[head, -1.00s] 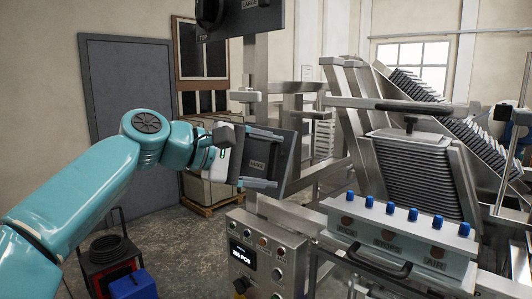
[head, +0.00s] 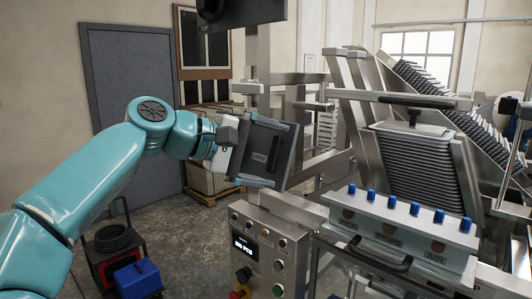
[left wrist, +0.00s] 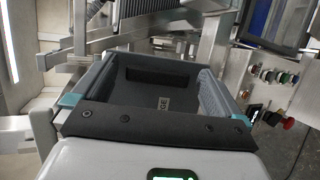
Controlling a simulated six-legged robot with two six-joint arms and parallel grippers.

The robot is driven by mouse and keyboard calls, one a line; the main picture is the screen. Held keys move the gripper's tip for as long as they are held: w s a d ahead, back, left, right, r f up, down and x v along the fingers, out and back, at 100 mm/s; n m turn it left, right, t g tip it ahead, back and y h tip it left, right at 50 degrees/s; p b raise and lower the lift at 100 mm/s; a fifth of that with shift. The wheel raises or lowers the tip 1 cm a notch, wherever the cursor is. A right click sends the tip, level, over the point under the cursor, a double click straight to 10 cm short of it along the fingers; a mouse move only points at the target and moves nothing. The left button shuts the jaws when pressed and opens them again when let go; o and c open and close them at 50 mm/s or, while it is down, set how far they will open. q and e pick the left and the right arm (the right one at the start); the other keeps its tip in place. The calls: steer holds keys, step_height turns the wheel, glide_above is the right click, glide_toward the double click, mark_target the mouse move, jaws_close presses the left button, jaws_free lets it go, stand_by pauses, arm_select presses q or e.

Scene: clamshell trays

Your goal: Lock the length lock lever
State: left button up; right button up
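A dark panel marked LARGE (head: 258,157) stands upright near the metal post. It carries a dark bar (head: 274,146), which also shows in the left wrist view (left wrist: 160,78). I cannot tell for sure that this bar is the length lock lever. My left gripper (head: 264,152) is at the panel's face, its fingers apart along the upper and lower sides. In the left wrist view the fingers (left wrist: 157,97) are wide apart, with the bar and label between them. They do not close on anything. Any contact is not clear. My right gripper is not in view.
A control box (head: 257,246) with buttons stands below the panel. A second dark panel (head: 250,11) is above it on the post. The tray stack (head: 425,170) and a row of blue knobs (head: 396,206) lie to the right.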

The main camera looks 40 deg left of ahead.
arm_select(q)
steer(key=v, duration=1.6)
steer(key=shift+b, duration=0.3)
steer(key=shift+s+a, duration=0.1)
